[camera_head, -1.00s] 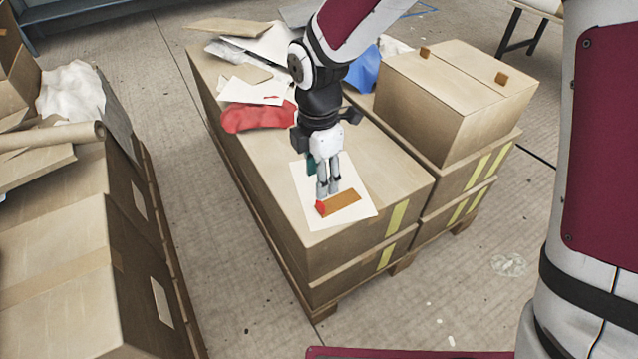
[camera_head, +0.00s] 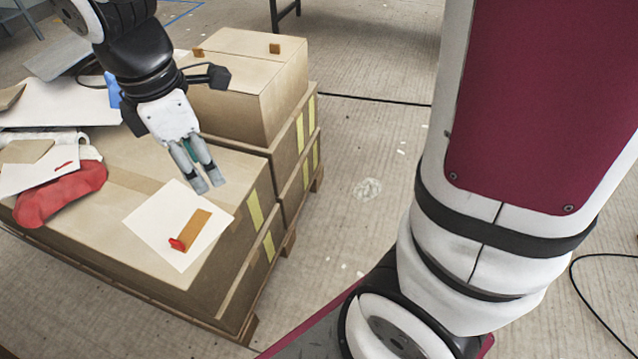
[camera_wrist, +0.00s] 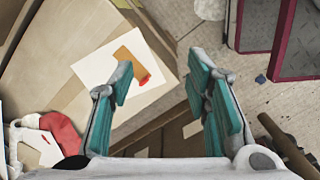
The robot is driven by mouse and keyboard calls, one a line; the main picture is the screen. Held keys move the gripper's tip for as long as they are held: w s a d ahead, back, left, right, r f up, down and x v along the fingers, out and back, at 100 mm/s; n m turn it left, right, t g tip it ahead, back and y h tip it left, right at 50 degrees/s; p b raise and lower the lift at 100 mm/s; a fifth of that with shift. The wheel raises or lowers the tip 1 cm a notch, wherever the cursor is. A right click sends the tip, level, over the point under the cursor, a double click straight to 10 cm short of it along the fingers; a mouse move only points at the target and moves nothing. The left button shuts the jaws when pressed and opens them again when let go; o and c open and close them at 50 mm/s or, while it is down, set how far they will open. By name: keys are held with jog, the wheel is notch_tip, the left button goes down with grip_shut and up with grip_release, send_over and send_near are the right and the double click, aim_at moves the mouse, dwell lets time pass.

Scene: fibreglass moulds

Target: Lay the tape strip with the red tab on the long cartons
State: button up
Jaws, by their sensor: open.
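The brown tape strip (camera_head: 193,228) lies flat on a white sheet (camera_head: 150,218) on top of the long cartons (camera_head: 140,165). Its red tab (camera_head: 177,244) stands at the strip's near-left end. My gripper (camera_head: 209,182) is open and empty, above and beyond the strip, apart from it. In the wrist view the strip (camera_wrist: 127,58) and red tab (camera_wrist: 145,82) show past my left finger, which partly covers them. The teal finger pads are well apart, with nothing between them.
A red glove-like item (camera_head: 62,195) and loose papers (camera_head: 35,178) lie left of the sheet. A box (camera_head: 245,85) stands behind, on neighbouring cartons (camera_head: 298,130). Yellow tape bands (camera_head: 255,211) mark the carton sides. Open floor (camera_head: 350,230) lies to the right.

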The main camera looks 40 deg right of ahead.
jog(key=s+d+r+m, duration=0.2)
jog(key=s+d+m, duration=0.1)
jog(key=s+m, duration=0.2)
jog(key=s+d+r+m, duration=0.1)
jog(key=s+d+m, duration=0.3)
jog(key=s, duration=0.6)
jog(key=s+d+r+m+y, duration=0.1)
jog(key=s+d+m, duration=0.3)
jog(key=s+m, duration=0.4)
jog(key=shift+r, duration=0.8)
notch_tip(320, 180, up, 31)
jog(key=t+p, duration=0.3)
jog(key=p, duration=2.6)
jog(key=shift+d+t, duration=0.2)
jog(key=shift+t, duration=0.2)
